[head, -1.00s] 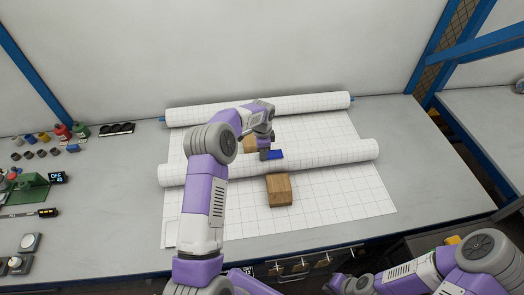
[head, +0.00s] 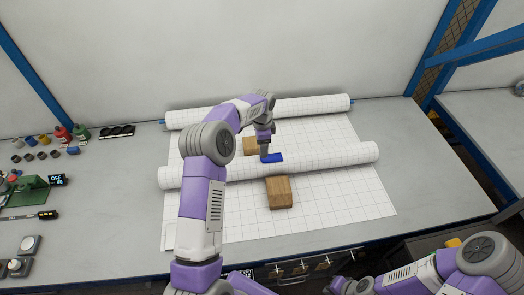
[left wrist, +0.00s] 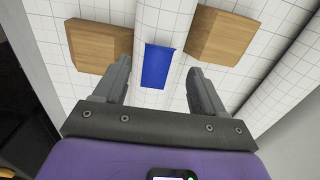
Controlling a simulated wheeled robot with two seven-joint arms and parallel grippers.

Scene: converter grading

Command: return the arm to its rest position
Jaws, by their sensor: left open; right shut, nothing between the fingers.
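My left arm reaches over the bench from the front. Its gripper (head: 265,152) is small and partly hidden in the head view, by the blue piece (head: 273,157) on the front paper roll (head: 335,155). In the left wrist view the left gripper (left wrist: 158,78) is open, its fingers apart on either side of the blue piece (left wrist: 155,65). Nothing is seen clamped; whether the fingers touch the roll I cannot tell. My right gripper (head: 338,284) is low at the front edge, shut and empty, away from the paper.
The gridded sheet (head: 340,205) has a second roll (head: 310,105) at the back. One wooden block (head: 279,193) stands in front of the front roll, another (head: 251,146) behind it. Small instruments and a green box (head: 28,192) stand at left. The bench right of the sheet is clear.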

